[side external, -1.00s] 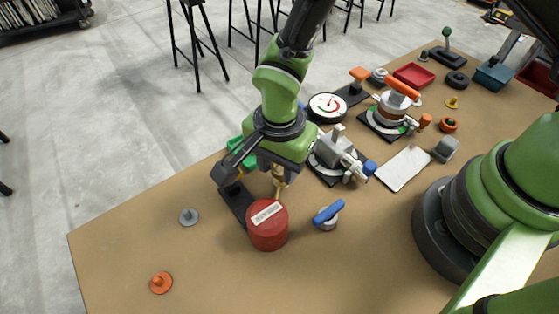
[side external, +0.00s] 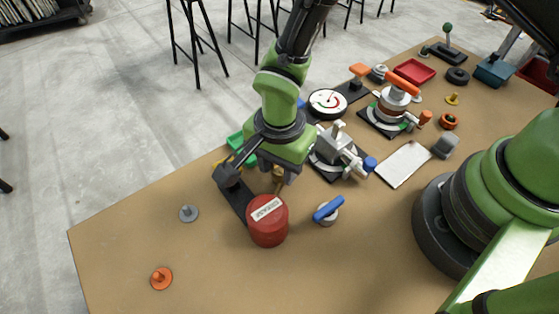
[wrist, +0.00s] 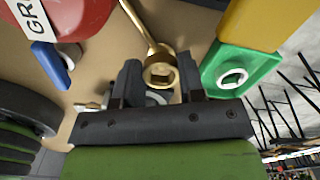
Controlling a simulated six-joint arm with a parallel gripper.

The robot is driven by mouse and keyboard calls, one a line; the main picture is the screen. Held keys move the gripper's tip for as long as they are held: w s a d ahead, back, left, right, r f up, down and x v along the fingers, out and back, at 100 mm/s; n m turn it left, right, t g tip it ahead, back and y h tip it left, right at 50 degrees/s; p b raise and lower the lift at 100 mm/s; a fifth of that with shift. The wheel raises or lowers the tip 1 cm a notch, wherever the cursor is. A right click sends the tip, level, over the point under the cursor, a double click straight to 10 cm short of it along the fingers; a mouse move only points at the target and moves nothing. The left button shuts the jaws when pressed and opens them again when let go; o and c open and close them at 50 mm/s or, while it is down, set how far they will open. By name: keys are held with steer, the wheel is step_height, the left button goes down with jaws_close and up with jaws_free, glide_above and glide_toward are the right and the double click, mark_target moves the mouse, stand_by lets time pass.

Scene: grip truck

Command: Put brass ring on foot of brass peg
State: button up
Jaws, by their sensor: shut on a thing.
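Whether the ring touches the table is hidden. A small brass peg (side external: 452,99) with a round foot stands at the far right of the bench, well away from my gripper.
The red can (side external: 267,222) and a blue-handled part (side external: 327,212) stand close to my gripper. A valve fixture (side external: 340,158), a gauge (side external: 328,103) and an orange-handled fixture (side external: 396,105) stand between it and the peg. The front of the bench (side external: 220,270) is mostly clear.

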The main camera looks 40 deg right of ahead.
steer(key=shift+f, duration=0.95)
stand_by(1.1)
steer(key=o, duration=1.3)
steer(key=shift+r, duration=0.1)
steer(key=shift+r, duration=3.7)
